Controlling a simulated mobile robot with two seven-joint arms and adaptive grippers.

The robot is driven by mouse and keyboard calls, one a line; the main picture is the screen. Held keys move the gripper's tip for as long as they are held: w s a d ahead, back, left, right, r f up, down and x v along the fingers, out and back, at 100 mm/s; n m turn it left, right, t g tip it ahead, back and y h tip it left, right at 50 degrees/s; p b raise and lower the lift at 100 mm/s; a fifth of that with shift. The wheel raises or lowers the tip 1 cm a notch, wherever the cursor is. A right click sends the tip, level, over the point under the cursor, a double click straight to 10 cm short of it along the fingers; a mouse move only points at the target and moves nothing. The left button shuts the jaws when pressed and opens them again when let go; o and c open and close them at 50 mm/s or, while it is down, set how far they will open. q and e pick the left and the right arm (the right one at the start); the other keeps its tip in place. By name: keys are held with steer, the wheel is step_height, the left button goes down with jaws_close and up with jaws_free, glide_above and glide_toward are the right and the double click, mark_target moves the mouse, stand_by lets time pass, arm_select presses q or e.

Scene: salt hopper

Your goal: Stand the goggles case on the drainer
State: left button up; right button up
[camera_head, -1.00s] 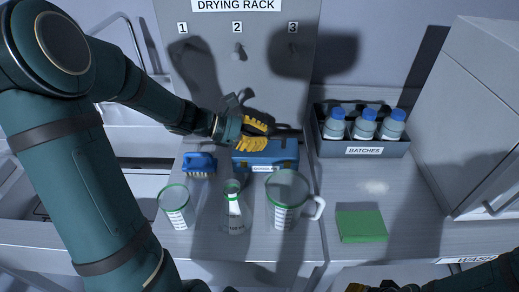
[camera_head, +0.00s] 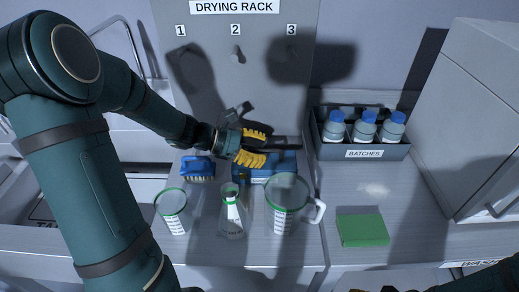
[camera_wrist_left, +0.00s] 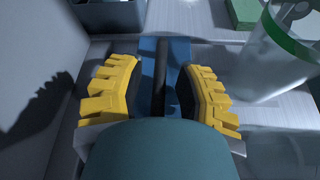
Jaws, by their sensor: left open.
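The blue box (camera_head: 285,165), which I take as the goggles case, lies on the worktop against the back panel, behind the glassware. My left gripper (camera_head: 252,146) is over its left part, yellow fingers apart. In the left wrist view the open fingers (camera_wrist_left: 160,92) stand either side of a dark bar, with the blue surface (camera_wrist_left: 150,50) beneath; I cannot tell whether they touch it. The gripper hides part of the box. I cannot clearly make out the drainer. My right gripper (camera_head: 385,289) barely shows at the bottom edge.
A blue brush (camera_head: 198,167) lies left of the box. A beaker (camera_head: 173,213), a flask (camera_head: 232,217) and a jug (camera_head: 286,206) stand in front. A bottle bin (camera_head: 364,151) and green block (camera_head: 362,229) are at right. The drying rack panel (camera_head: 265,85) rises behind.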

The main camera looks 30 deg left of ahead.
arm_select(q)
steer(key=shift+r, duration=0.2)
steer(key=p+v, duration=0.2)
steer(key=v, duration=1)
steer(key=shift+f, duration=0.15)
